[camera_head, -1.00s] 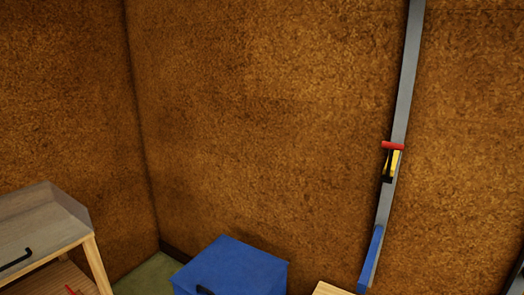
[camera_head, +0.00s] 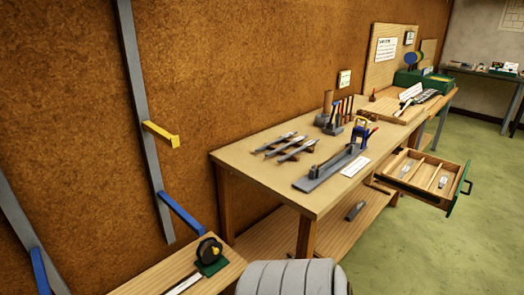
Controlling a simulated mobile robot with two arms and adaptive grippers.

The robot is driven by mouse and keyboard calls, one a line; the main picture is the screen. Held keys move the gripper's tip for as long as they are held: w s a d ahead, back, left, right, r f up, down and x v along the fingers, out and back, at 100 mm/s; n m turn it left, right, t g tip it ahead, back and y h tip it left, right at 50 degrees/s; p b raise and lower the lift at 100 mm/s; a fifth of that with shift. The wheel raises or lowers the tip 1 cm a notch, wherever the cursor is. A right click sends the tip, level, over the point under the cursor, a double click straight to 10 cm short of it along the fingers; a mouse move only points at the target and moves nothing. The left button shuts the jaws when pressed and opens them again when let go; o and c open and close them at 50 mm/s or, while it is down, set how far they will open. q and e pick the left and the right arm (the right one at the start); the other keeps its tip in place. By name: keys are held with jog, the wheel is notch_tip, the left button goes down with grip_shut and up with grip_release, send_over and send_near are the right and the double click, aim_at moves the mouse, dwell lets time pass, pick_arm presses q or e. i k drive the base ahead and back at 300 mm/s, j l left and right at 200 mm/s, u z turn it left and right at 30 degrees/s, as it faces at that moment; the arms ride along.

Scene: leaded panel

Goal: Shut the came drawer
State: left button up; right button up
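A wooden drawer with a green front (camera_head: 456,199) stands pulled out from under the workbench (camera_head: 248,156), at the right in the head view. It has a dark handle (camera_head: 468,186) on its outer face. Dividers split its inside, and small pale pieces lie in the compartments. I cannot read a label on it, so I cannot tell for sure that it is the came drawer. Neither of my grippers is in view.
Tools and metal strips (camera_head: 289,146) lie on the bench top. A lower shelf (camera_head: 268,238) runs beneath it. A nearer wooden surface (camera_head: 150,285) holds a tape measure (camera_head: 208,252). Green floor (camera_head: 400,258) is open in front of the drawer.

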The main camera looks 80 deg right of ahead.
aim_at(421, 182)
jog(key=k+j+z, duration=0.2)
jog(key=k, duration=0.25)
jog(key=k+z, duration=0.2)
jog(key=k, duration=0.2)
jog(key=z, duration=3.15)
jog(key=i+u, duration=0.1)
jog(key=u, duration=0.5)
